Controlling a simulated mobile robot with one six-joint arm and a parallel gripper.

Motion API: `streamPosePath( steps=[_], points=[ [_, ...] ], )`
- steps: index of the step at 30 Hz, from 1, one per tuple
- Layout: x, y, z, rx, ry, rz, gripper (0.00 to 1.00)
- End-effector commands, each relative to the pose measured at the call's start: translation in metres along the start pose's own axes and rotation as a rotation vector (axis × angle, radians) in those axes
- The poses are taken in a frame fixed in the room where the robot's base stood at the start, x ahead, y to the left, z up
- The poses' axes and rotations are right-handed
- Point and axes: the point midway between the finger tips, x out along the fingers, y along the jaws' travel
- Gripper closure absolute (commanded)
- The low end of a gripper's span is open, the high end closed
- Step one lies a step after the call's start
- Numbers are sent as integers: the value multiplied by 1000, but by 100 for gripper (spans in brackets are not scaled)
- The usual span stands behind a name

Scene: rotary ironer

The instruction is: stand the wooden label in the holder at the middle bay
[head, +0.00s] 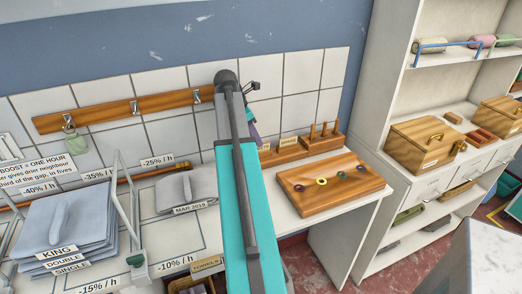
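My teal and grey arm reaches up through the middle of the head view. My gripper (252,88) is a small dark shape beside the arm's upper end, in front of the tiled wall. Its fingers are too small to read, and I see no label clearly in it. A low wooden holder (275,158) stands on the white counter right of my arm, partly hidden by it. Two small pale wooden labels show there, one at the left (265,149) and one to its right (289,141); their writing is unreadable. I cannot tell which bay is the middle one.
A wooden block with pegs (325,146) stands beside the holder. A wooden board (333,183) with several rings lies in front. A purple object (254,134) shows beside my arm. Folded grey linen (187,187) and stacked sheets (62,228) lie left. Shelves (399,115) stand right.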

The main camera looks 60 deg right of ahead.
Motion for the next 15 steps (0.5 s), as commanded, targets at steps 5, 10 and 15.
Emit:
streamPosePath(
  steps=[5,10,15],
  points=[
    [20,-1,1,1,0,-2,70],
    [32,-1,0,1,0,-2,70],
    [35,0,1,1,0,0,70]
  ],
)
